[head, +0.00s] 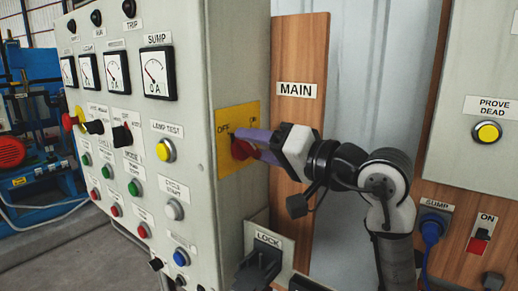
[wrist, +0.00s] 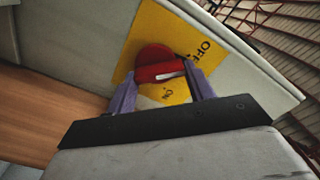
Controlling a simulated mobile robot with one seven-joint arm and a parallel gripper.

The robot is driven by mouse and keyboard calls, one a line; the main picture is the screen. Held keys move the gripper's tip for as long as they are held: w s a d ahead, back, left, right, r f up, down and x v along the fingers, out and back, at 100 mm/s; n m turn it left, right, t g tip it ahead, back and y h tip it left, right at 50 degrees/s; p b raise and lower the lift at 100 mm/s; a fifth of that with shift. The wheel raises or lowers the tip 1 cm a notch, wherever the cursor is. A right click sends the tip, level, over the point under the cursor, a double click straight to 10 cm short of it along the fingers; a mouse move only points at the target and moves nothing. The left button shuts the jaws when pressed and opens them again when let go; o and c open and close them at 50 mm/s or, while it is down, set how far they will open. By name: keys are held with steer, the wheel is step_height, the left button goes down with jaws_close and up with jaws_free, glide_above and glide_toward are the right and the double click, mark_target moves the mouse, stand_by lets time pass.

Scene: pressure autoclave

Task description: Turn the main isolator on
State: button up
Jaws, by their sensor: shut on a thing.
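The main isolator is a red rotary knob (head: 241,149) on a yellow plate (head: 225,165) on the side of the grey control cabinet. The plate has OFF printed at left and ON at right, beside the MAIN label (head: 297,89). My gripper (head: 248,144) reaches in from the right, its purple fingers shut on the knob. In the wrist view the red knob (wrist: 155,62) sits between the two fingers (wrist: 163,80), on the yellow plate (wrist: 152,30). A white mark on its grip bar lies between the OFF and ON words. The exact knob setting is hard to tell.
A LOCK-labelled black part (head: 260,267) sits below my gripper. The cabinet front carries gauges, buttons and lamps, including a SUMP gauge (head: 158,73). At right are a PROVE DEAD button (head: 487,132), a blue SUMP plug (head: 432,226) and a red ON switch (head: 478,242).

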steer(key=m+b, duration=0.3)
steer(key=shift+d+f+m, duration=0.1)
steer(key=shift+f+m, duration=0.15)
steer(key=shift+m, duration=0.05)
steer(key=m+b, duration=0.5)
steer(key=m, duration=0.4)
steer(key=shift+w, duration=0.2)
steer(key=shift+f+m+b, duration=0.15)
steer(key=shift+m+b, duration=0.75)
steer(key=shift+m, duration=1.4)
steer(key=o, duration=1)
steer(key=b+v, duration=0.2)
steer(key=v, duration=1.2)
